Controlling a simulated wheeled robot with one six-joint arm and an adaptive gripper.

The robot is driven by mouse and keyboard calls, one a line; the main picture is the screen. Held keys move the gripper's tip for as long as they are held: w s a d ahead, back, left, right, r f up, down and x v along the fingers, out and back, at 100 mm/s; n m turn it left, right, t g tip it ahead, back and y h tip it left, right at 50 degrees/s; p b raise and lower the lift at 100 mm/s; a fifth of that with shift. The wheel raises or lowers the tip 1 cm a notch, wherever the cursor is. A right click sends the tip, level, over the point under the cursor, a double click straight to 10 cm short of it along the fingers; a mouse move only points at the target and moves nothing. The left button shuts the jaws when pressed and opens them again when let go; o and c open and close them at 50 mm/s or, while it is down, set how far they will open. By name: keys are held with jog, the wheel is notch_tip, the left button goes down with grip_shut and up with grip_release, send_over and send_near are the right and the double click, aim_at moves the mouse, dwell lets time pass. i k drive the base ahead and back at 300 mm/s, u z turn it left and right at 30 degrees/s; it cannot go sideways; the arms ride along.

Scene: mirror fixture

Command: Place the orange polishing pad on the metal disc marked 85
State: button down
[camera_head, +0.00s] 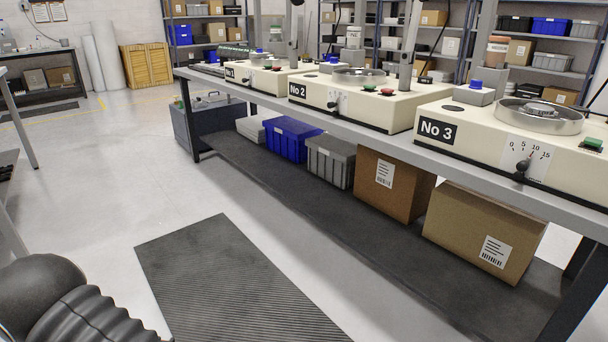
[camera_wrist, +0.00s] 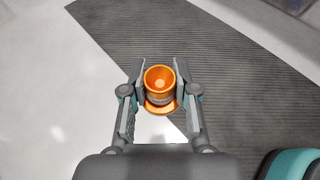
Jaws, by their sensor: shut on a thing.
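In the wrist view my gripper (camera_wrist: 160,75) is shut on an orange, cup-shaped thing with a wider orange rim below it, which I take to be the orange polishing pad (camera_wrist: 158,106). It is held between the two fingertips, over the floor and a dark mat. In the head view, machine No 3 (camera_head: 478,150) has a round metal pan (camera_head: 560,124) on top with metal inside. Machine No 2 (camera_head: 350,108) and another machine behind it also carry round tops. I cannot read a mark 85 on any disc. My gripper does not show in the head view.
The machines stand in a row on a long grey bench (camera_head: 395,146). Cardboard boxes (camera_head: 480,230), a blue bin (camera_head: 290,136) and a grey bin (camera_head: 328,160) sit on its lower shelf. A black ribbed mat (camera_head: 235,285) lies in front. The floor at left is largely clear.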

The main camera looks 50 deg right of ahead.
aim_at(541, 106)
jog(key=k, duration=0.65)
jog(key=z, duration=1.65)
